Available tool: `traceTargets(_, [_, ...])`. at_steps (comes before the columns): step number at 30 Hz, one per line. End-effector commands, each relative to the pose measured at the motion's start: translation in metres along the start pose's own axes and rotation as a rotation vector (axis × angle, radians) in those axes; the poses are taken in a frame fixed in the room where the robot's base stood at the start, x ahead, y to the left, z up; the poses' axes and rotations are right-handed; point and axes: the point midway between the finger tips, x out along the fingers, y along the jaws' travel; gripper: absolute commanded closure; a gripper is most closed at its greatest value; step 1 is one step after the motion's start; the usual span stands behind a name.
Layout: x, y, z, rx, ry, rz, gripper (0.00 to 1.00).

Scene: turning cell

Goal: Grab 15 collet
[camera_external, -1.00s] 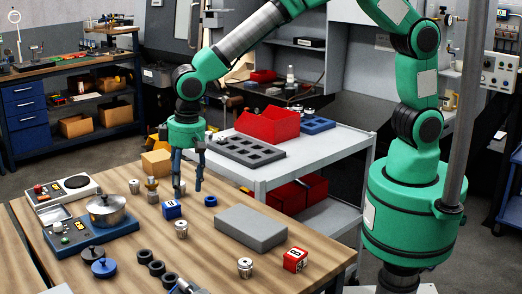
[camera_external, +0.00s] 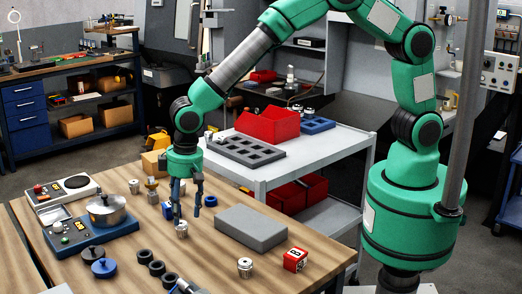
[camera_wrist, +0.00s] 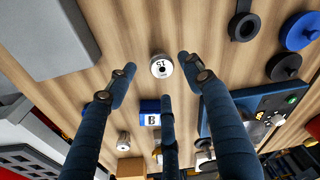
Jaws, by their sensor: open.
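A silver collet (camera_wrist: 161,68) stands upright on the wooden table. Its top mark appears upside down in the wrist view and looks like 15. In the external view this collet (camera_external: 182,231) is just below my gripper (camera_external: 187,212). My gripper is open and empty, its dark blue fingers spread around the collet's position from above, with no visible contact. A blue block with a white label (camera_wrist: 150,112) stands close beside the collet, partly covered by one finger.
Another collet (camera_external: 245,266) and a red block (camera_external: 295,260) stand near the front right. A grey slab (camera_external: 250,228) lies right of my gripper. Several black rings (camera_external: 157,268) lie in front.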

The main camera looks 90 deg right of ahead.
Motion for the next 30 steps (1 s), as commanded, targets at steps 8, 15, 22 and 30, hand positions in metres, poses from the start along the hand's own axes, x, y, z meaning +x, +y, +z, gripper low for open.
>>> traceTargets(8, [0.004, 0.000, 0.000, 0.000, -0.001, 0.000, 0.48])
traceTargets(15, [0.030, -0.002, 0.000, 0.000, -0.002, 0.001, 0.48])
traceTargets(22, [0.050, -0.002, 0.000, 0.000, -0.001, 0.001, 0.48])
traceTargets(30, [0.052, -0.002, -0.001, 0.000, 0.000, 0.000, 0.48])
